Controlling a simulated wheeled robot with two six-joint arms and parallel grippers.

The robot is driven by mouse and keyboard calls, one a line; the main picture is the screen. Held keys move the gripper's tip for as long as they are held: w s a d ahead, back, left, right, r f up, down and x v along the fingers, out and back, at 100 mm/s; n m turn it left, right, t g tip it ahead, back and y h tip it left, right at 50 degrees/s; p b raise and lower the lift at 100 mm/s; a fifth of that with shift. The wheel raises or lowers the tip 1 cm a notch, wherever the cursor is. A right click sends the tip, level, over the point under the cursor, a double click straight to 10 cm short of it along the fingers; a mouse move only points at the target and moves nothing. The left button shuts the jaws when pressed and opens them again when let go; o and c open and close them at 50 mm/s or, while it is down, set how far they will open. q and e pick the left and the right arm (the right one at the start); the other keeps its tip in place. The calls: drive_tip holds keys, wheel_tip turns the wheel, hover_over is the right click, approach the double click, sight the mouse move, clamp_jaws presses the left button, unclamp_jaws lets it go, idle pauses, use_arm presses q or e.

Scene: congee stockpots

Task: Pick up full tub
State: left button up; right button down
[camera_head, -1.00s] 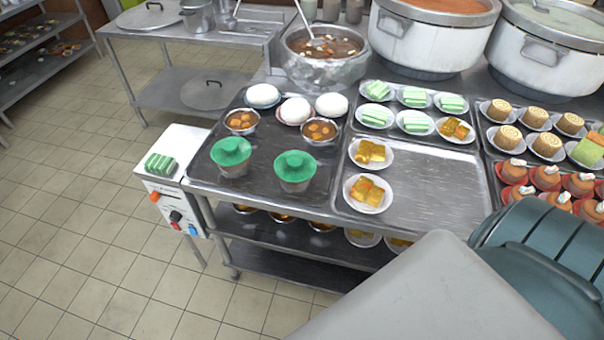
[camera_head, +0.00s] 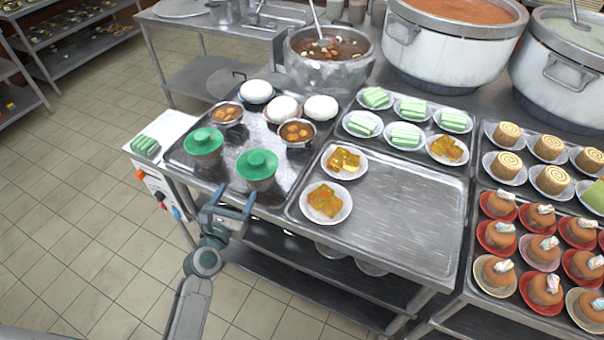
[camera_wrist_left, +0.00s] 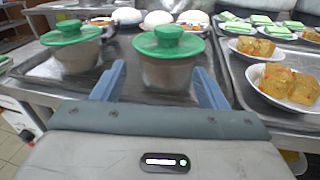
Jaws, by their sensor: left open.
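Two tubs with green lids stand on the left tray (camera_head: 232,205). The left tub (camera_head: 203,144) is nearer the tray's left edge; the right tub (camera_head: 257,168) is nearer my gripper. My left gripper (camera_head: 234,192) is open and empty at the tray's front edge, just short of the right tub. In the left wrist view the right tub (camera_wrist_left: 168,70) stands beyond and between the two fingers, apart from them, and the left tub (camera_wrist_left: 72,48) is to the left. Both lids hide the contents. My right gripper is not in view.
Behind the tubs are bowls of orange food (camera_head: 297,132) and white buns (camera_head: 283,108). Plates of yellow cake (camera_head: 325,201) stand on the tray to the right. A control box (camera_head: 160,180) adjoins the cart's left end. Large pots stand at the back.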

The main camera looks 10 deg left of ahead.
sight(253, 164)
use_arm(q)
drive_tip(key=shift+n, duration=0.4)
drive_tip(key=w, duration=0.1)
drive_tip(key=w+r, duration=0.1)
drive_tip(key=w, duration=0.1)
drive_tip(key=w+d, duration=0.1)
drive_tip(key=w, duration=0.1)
drive_tip(key=shift+d+r, duration=0.1)
drive_tip(key=shift+r, duration=0.2)
drive_tip(key=shift+w+d+f, duration=0.1)
drive_tip(key=shift+w+d, duration=0.2)
drive_tip(key=shift+w, duration=0.7)
drive_tip(key=shift+w+d+r, duration=0.1)
drive_tip(key=shift+w+d, duration=0.25)
drive_tip(key=shift+w, duration=0.65)
drive_tip(key=shift+w+d+f, duration=0.1)
drive_tip(key=shift+w+d, duration=0.2)
drive_tip(key=shift+w, duration=0.7)
drive_tip(key=shift+s, duration=0.1)
drive_tip(key=shift+c, duration=0.7)
clamp_jaws()
